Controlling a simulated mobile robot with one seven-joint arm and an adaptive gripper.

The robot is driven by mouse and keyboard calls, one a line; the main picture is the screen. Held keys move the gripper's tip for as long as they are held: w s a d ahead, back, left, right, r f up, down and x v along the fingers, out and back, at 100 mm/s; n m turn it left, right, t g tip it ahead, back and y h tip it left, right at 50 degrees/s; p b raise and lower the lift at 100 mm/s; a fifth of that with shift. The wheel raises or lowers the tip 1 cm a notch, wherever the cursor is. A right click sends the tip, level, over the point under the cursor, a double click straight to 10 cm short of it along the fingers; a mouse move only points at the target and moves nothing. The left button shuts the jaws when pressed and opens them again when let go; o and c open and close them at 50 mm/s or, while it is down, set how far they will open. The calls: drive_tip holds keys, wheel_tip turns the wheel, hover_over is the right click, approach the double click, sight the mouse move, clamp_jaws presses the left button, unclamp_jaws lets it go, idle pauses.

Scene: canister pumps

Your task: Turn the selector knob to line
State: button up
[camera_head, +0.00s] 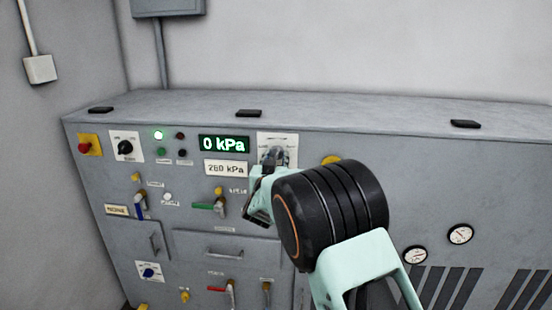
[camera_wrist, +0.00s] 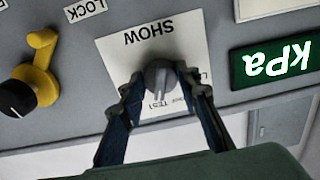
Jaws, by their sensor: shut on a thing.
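The selector knob (camera_wrist: 159,76) is grey and sits on a white plate (camera_wrist: 118,52) with upside-down lettering, SHOW and TEST, in the wrist view. A label at the plate's right is partly covered by a finger. My gripper (camera_wrist: 158,84) is shut on the knob, one finger on each side. I cannot tell surely which mark the knob points to. In the head view the plate (camera_head: 290,140) is right of the green display, and my gripper (camera_head: 273,160) covers most of the knob.
The display (camera_head: 224,145) reads 0 kPa, with a 260 kPa card (camera_head: 226,168) below it. A yellow lever with a black end (camera_wrist: 30,85) is close beside the plate. Another black selector (camera_head: 125,147) and a red button (camera_head: 88,146) are at the left.

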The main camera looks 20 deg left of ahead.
drive_tip(key=shift+n, duration=0.3)
drive_tip(key=n+p, duration=0.1)
drive_tip(key=n, duration=0.2)
drive_tip(key=shift+r+n+p, duration=0.1)
drive_tip(key=shift+n+p, duration=0.2)
drive_tip(key=shift+p, duration=0.1)
drive_tip(key=n+p, duration=0.2)
drive_tip(key=n, duration=0.3)
drive_tip(key=n+p, duration=0.1)
drive_tip(key=n, duration=0.4)
drive_tip(key=shift+p, duration=0.3)
drive_tip(key=shift+d+n+p, duration=0.1)
drive_tip(key=shift+n+p, duration=0.35)
drive_tip(key=shift+n, duration=1.45)
drive_tip(key=o, duration=1.2)
drive_tip(key=shift+c, duration=0.2)
